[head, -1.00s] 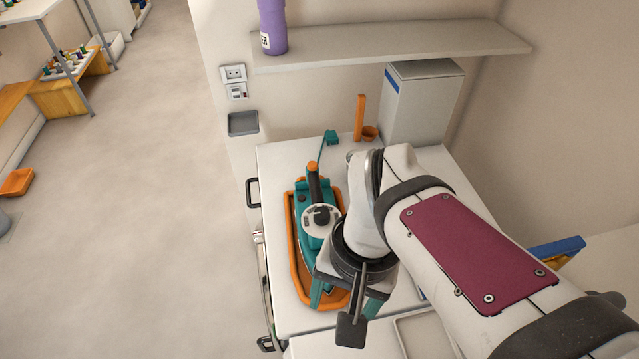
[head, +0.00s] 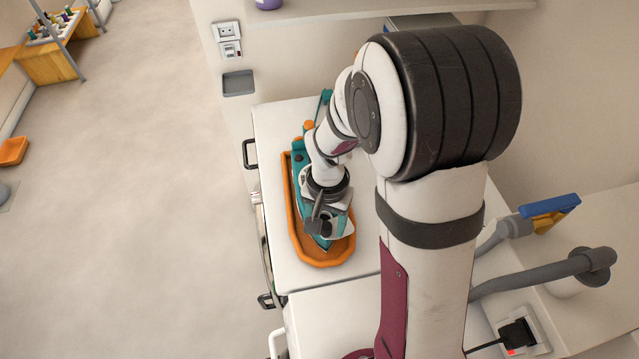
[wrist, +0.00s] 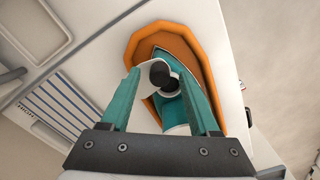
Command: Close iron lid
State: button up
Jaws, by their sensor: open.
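The iron is teal and lies in an orange tray (head: 289,205); in the head view, part of its teal body (head: 299,165) shows to the left of my arm. In the wrist view, the iron (wrist: 175,115) lies between and beyond my fingers, its pointed front toward the top of the orange tray (wrist: 203,50). A white rounded part with dark round knobs (wrist: 160,75) sits on it; I cannot tell whether this is the lid or how far it stands open. My gripper (wrist: 161,82) is open around this part in the picture, with no contact clearly visible. My wrist hides much of the iron in the head view.
A grey pipe (head: 540,275) and a blue-and-yellow item (head: 550,207) are at the right. A shelf (head: 350,12) hangs on the back wall.

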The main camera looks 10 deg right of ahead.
jog(key=shift+f, duration=0.25)
grip_shut()
